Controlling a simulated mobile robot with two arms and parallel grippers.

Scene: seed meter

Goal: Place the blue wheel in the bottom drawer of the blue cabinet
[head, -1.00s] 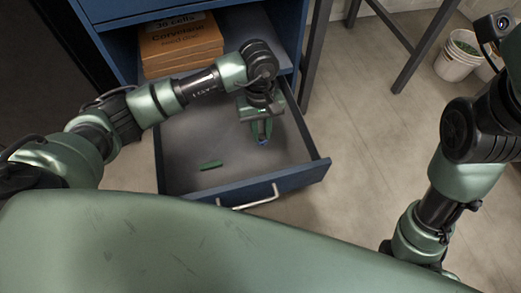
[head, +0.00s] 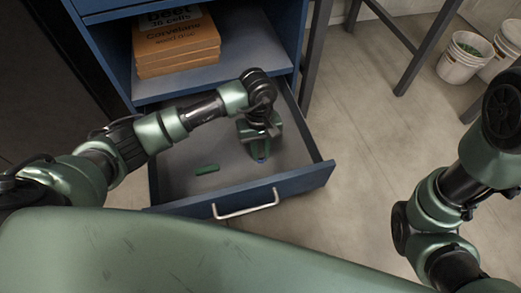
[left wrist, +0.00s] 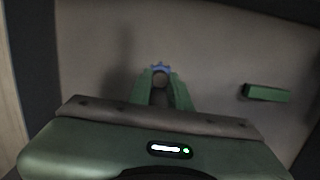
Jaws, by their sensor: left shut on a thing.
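The blue cabinet's bottom drawer (head: 300,181) is pulled open in the head view, with a silver handle on its front. My left gripper (head: 261,157) reaches down inside the drawer, toward its right side. It is shut on the small blue wheel (left wrist: 161,68), which shows between the fingertips in the left wrist view. Only a bit of the wheel shows in the head view (head: 262,160). The wheel is low over the drawer floor; I cannot tell if it touches. My right arm shows at the right of the head view, but its gripper is out of frame.
A green block (head: 207,169) lies on the drawer floor left of my left gripper; it also shows in the left wrist view (left wrist: 265,93). Orange-brown boxes (head: 177,45) sit on the shelf above. White buckets (head: 464,57) stand at the upper right. Floor right of the drawer is clear.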

